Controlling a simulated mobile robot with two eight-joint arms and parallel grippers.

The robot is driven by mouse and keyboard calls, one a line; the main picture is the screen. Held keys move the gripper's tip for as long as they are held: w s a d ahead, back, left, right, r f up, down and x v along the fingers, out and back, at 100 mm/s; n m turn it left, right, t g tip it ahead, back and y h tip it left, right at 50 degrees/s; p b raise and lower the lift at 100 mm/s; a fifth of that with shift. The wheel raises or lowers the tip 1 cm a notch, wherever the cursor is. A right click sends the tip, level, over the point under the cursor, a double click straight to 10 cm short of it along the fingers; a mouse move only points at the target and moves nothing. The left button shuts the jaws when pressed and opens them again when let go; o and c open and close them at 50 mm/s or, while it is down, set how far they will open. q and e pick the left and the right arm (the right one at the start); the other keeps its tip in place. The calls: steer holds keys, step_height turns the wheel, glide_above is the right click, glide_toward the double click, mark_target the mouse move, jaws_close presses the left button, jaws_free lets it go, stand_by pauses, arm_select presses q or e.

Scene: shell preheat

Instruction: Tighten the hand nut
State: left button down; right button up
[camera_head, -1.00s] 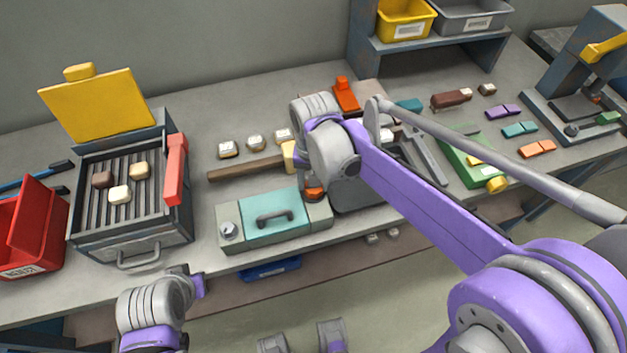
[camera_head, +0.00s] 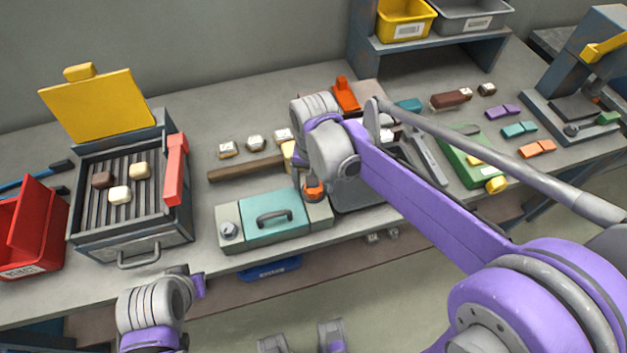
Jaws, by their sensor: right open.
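A turquoise box (camera_head: 285,229) with a dark handle stands at the front edge of the table between two grey end blocks. A round silver knob (camera_head: 229,230) sits on its left block and an orange, dark-topped knob (camera_head: 314,191) sits at its right end. I cannot tell for sure which of these is the hand nut. My right arm reaches in from the right, and its wrist hangs over the orange knob. My right gripper (camera_head: 314,178) is open, mostly hidden under the wrist; contact with the knob cannot be made out.
A grill box (camera_head: 130,252) with a raised yellow lid and several pieces stands left, beside a red bin (camera_head: 35,240). A wooden bar (camera_head: 235,170) and small blocks lie behind the turquoise box. A green tray (camera_head: 465,160) and coloured blocks lie right.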

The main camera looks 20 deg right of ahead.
step_height(320, 180, up, 11)
steer(key=p, duration=0.1)
stand_by(0.4)
steer(key=shift+f, duration=0.1)
stand_by(0.3)
steer(key=s+d+f+n+t+p, duration=0.1)
steer(key=s+d+f+n+t, duration=0.1)
steer(key=s, duration=0.5)
steer(key=s+d+f+n+t+p, duration=0.1)
steer(key=s+d+f+n+t, duration=0.1)
steer(key=s+f, duration=0.4)
steer(key=shift+s+d+f+t, duration=0.4)
steer(key=shift+s+d+t, duration=0.25)
steer(key=shift+d, duration=0.6)
steer(key=shift+w, duration=0.15)
